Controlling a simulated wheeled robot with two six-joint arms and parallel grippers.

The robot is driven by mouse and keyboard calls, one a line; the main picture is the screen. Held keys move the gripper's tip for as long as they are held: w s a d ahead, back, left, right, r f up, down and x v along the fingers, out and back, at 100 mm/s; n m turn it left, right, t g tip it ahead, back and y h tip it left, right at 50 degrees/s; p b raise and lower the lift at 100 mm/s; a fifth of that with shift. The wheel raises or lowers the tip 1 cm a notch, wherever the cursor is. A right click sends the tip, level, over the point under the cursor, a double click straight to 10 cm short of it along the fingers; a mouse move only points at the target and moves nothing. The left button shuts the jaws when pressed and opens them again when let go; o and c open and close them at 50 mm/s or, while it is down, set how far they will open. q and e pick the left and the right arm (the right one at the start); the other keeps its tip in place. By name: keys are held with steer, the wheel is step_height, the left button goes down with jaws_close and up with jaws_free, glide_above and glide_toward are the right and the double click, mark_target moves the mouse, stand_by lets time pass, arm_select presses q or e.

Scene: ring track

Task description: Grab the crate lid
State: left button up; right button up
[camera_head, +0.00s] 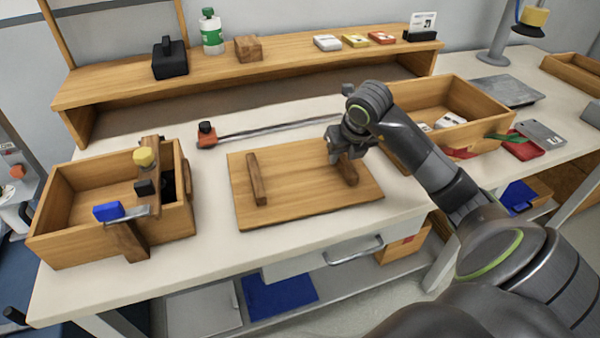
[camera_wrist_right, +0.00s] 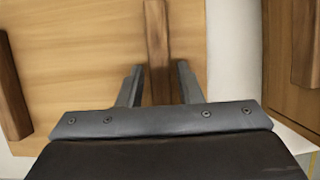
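The crate lid (camera_head: 295,205) is a flat wooden board with two darker wooden battens, lying on the white worktop between two crates. My right gripper (camera_head: 345,155) is over the lid's right batten (camera_head: 347,170). In the right wrist view the gripper (camera_wrist_right: 158,75) is open, with one finger on each side of that batten (camera_wrist_right: 157,45). I cannot tell whether the fingers touch it. The left batten (camera_head: 256,180) is free, and it also shows at the left edge of the wrist view (camera_wrist_right: 10,90). My left gripper is not in view.
A wooden crate (camera_head: 75,225) with tools and a clamp stands left of the lid. Another open crate (camera_head: 465,97) stands to the right, close to my right arm. A long bar clamp (camera_head: 270,131) lies behind the lid. A shelf (camera_head: 220,75) with small goods runs along the back.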

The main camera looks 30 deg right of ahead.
jaws_close()
